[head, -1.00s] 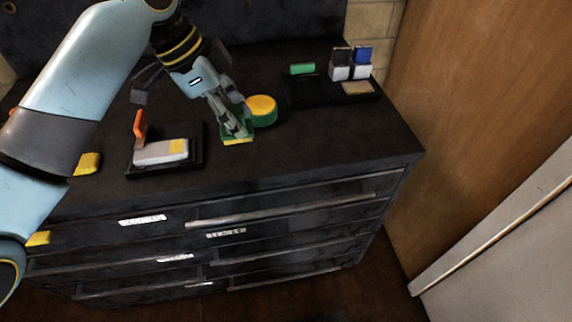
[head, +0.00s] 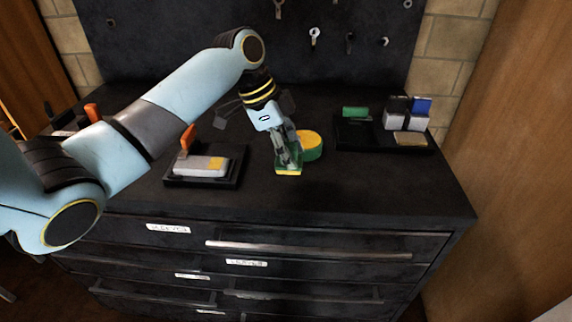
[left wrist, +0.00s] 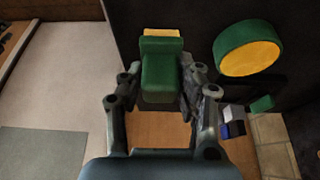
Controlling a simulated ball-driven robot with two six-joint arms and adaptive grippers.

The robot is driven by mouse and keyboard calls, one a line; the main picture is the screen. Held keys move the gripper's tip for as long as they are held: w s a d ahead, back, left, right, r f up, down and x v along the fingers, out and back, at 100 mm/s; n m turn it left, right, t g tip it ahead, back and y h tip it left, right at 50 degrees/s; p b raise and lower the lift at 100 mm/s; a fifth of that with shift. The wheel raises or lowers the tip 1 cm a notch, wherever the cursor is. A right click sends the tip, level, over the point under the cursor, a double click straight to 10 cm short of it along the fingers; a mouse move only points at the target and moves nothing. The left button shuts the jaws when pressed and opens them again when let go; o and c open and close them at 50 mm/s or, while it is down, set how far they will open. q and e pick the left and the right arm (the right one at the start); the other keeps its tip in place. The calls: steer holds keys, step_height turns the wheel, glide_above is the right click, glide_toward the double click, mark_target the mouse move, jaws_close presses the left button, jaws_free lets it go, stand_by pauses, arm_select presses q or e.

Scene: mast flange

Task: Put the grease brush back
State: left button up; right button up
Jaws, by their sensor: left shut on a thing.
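The grease brush (head: 288,171), a green block with a yellow end, is in my left gripper (head: 287,154), low over the black bench top. I cannot tell whether it touches the bench. In the left wrist view the brush (left wrist: 160,83) sits between the two fingers of the left gripper (left wrist: 157,95), its yellow end pointing away. A round green tin with a yellow top (head: 310,143) stands just right of and behind the brush; it also shows in the left wrist view (left wrist: 248,55). My right gripper is not in view.
A black tray (head: 232,178) at left holds a grey-white tool with an orange handle (head: 189,140). Another tray (head: 367,141) at right holds a green piece (head: 355,112), white blocks with black and blue tops (head: 408,112), and a tan pad. The bench front right is clear.

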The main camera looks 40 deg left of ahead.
arm_select(q)
steer(key=shift+w+a+f, duration=0.2)
steer(key=shift+a+f, duration=0.25)
steer(key=shift+a, duration=0.1)
step_height(320, 180, down, 3)
steer(key=shift+f, duration=0.4)
steer(key=o, duration=1.1)
steer(key=shift+f, duration=0.15)
